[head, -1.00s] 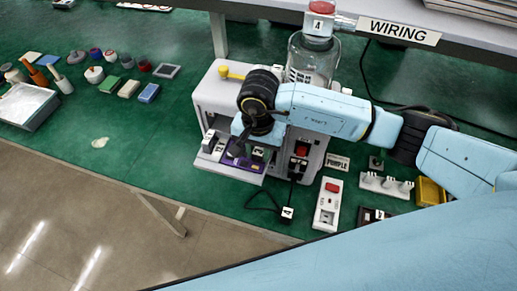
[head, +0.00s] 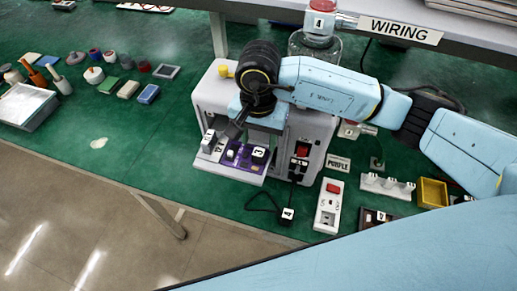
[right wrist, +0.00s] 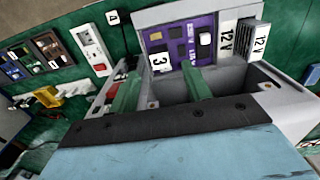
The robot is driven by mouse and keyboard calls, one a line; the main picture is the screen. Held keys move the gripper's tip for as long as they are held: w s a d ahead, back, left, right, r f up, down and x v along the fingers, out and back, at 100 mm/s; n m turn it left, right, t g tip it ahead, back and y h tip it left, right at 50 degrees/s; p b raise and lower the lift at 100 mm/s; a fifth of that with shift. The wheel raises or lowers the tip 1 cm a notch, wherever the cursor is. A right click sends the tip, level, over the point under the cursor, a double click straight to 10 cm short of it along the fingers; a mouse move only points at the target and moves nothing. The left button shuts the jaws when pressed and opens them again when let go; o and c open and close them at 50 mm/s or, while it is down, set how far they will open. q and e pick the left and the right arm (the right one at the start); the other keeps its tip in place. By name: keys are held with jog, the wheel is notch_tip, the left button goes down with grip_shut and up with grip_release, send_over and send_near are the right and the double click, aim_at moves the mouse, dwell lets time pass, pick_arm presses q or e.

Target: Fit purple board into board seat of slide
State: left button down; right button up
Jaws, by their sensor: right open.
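The purple board (head: 241,154) lies on the pulled-out grey slide (head: 222,168) at the front of the grey pump housing (head: 211,92). In the right wrist view the purple board (right wrist: 182,33) lies flat beside a white "12 V" label. My left gripper is not in view.
A glass canister (head: 300,45) stands behind the housing under the WIRING shelf (head: 470,32). A white switch strip (head: 329,205), a socket strip (head: 386,187) and a yellow bin (head: 432,192) lie to the right.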

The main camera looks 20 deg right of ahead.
notch_tip(320, 180, up, 7)
jog(key=shift+f+b, duration=0.2)
jog(key=shift+b, duration=0.25)
